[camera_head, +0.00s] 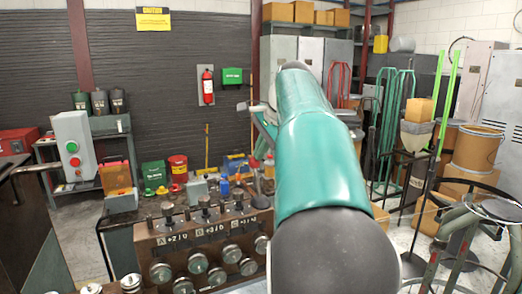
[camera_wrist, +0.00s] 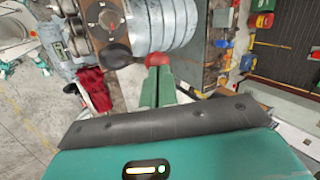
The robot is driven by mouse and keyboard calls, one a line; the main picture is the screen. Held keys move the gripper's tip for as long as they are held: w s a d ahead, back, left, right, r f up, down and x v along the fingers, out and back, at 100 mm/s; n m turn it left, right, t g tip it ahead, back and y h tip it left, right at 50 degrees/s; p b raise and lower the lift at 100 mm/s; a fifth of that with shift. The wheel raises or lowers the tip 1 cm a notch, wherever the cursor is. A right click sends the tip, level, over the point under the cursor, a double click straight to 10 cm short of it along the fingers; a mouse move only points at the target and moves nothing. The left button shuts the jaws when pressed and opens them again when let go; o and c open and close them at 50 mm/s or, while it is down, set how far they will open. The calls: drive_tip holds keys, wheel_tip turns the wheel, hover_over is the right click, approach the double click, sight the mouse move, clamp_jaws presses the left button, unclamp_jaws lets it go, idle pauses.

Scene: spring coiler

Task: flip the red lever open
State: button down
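In the wrist view a red rounded knob (camera_wrist: 157,60), which looks like the end of the red lever, sits just beyond my fingertips, in front of large silvery cylinders (camera_wrist: 160,22). The lever's shaft is not clearly visible. My gripper (camera_wrist: 158,72) has two green fingers side by side with almost no gap. Their tips are at the knob, touching or nearly so, and I see nothing between them. In the head view my arm covers the middle and hides the knob and the fingertips.
In the wrist view a dark rounded handle (camera_wrist: 115,55) is left of the knob, below a round dial (camera_wrist: 100,18). A red cloth (camera_wrist: 94,88) hangs lower left. In the head view a panel with several knobs (camera_head: 205,250) stands close, left of my arm.

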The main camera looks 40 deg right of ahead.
drive_tip(key=w+v, duration=0.1)
drive_tip(key=v, duration=1.1)
drive_tip(key=shift+d+r, duration=0.35)
drive_tip(key=shift+r, duration=0.4)
drive_tip(key=shift+s, duration=0.1)
